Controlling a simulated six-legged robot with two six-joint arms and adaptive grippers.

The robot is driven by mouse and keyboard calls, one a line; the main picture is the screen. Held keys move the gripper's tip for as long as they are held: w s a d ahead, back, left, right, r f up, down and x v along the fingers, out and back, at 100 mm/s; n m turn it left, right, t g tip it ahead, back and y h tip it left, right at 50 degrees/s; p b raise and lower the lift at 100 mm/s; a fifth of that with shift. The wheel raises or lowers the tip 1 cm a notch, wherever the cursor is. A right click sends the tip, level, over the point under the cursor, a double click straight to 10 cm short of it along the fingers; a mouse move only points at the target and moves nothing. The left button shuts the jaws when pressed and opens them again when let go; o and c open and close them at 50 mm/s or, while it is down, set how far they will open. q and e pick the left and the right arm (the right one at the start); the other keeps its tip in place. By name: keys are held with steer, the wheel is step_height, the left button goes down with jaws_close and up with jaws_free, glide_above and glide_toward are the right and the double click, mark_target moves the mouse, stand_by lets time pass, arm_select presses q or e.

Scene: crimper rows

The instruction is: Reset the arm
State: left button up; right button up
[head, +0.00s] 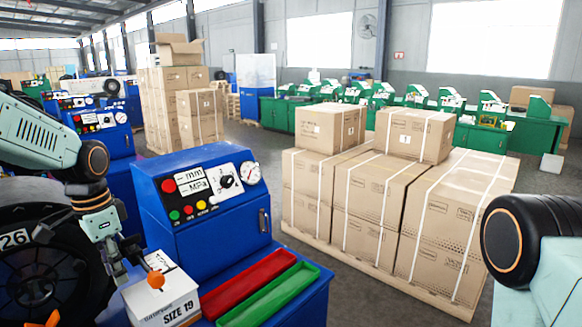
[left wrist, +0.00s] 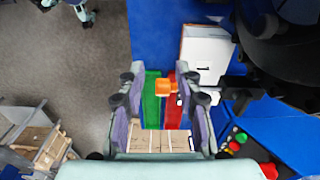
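My left gripper (head: 117,268) hangs at the left of the head view, beside a white box (head: 168,300) marked SIZE 19. In the left wrist view my left gripper (left wrist: 165,92) has its two fingers wide apart with nothing clamped between them. An orange knob (left wrist: 166,87) on a black machine part shows between the fingers in that view, at a depth I cannot judge. The knob (head: 155,280) also shows in the head view, in front of the white box. My right arm enters at the right edge of the head view, and its gripper is out of frame.
A blue machine (head: 208,215) with buttons and a gauge stands on the blue bench. A red tray (head: 248,285) and a green tray (head: 270,301) lie before it. Strapped cartons (head: 375,205) on a pallet stand to the right. Grey floor (head: 262,150) lies open behind.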

arm_select(q)
steer(key=s+d+f+n, duration=0.1)
steer(key=s+d+f, duration=0.25)
steer(key=f, duration=0.35)
steer(key=s+d+f+n+h, duration=0.1)
steer(key=s+d+f, duration=0.1)
steer(key=d+f, duration=0.3)
steer(key=s+d+f+n, duration=0.1)
steer(key=s+d+f, duration=0.15)
steer(key=f, duration=0.55)
steer(key=s+d+f+n, duration=0.1)
steer(key=s+f+n, duration=0.15)
steer(key=s, duration=0.55)
steer(key=s+d+f+n+y, duration=0.1)
steer(key=s+f, duration=0.2)
steer(key=s, duration=0.5)
steer(key=s+d+f+n, duration=0.1)
steer(key=s+d+f, duration=0.15)
steer(key=s, duration=0.55)
step_height(320, 180, down, 26)
steer(key=b, duration=2.5)
steer(key=shift+s+a+r, duration=0.15)
steer(key=shift+s+a, duration=0.25)
arm_select(e)
step_height(320, 180, down, 25)
steer(key=shift+w+f, duration=0.2)
steer(key=shift+w, duration=0.1)
